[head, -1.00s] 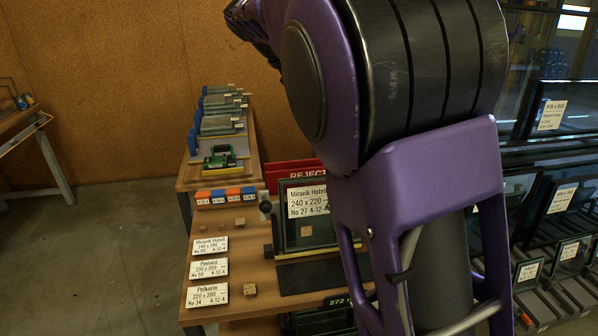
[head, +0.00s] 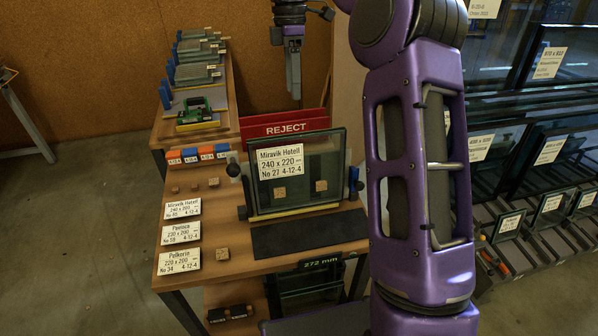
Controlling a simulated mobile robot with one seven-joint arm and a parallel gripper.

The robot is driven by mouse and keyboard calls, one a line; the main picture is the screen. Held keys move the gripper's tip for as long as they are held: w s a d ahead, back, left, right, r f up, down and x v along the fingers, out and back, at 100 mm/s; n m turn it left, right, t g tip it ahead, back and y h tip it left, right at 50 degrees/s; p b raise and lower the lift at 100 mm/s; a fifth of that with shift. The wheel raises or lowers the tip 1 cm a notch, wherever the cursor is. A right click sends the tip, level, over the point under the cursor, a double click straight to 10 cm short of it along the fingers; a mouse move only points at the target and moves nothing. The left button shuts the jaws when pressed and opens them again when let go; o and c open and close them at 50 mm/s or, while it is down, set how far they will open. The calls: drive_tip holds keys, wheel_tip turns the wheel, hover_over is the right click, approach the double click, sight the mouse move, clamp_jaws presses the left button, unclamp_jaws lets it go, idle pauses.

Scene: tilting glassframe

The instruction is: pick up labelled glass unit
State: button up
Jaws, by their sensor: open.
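The labelled glass unit (head: 353,189) stands upright on the wooden bench, in a low holder behind a dark mat. Its white label reads Miravik Hotell, 240 x 220, No 27 4-12-4. My gripper (head: 294,92) hangs fingers down above and behind the unit, in front of the brown wall. It is apart from the glass and holds nothing. The gap between its fingers is hard to make out from this angle.
A red REJECT bin (head: 287,128) stands behind the unit. White cards (head: 180,233) and small wooden cubes lie at the bench's left. A dark mat (head: 310,232) lies bare in front. Racks of glass units (head: 545,150) stand at the right.

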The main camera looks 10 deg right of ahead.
sight(297, 134)
drive_tip(key=f, duration=0.3)
drive_tip(key=s+f+b, duration=0.1)
drive_tip(key=f, duration=0.5)
drive_tip(key=shift+s+f+b, duration=0.35)
drive_tip(key=shift+s+b, duration=0.05)
drive_tip(key=f, duration=0.2)
drive_tip(key=s+f+b, duration=0.1)
drive_tip(key=f, duration=0.2)
drive_tip(key=shift+s+d, duration=0.1)
drive_tip(key=shift+s, duration=0.1)
clamp_jaws()
drive_tip(key=shift+r, duration=0.2)
idle(0.3)
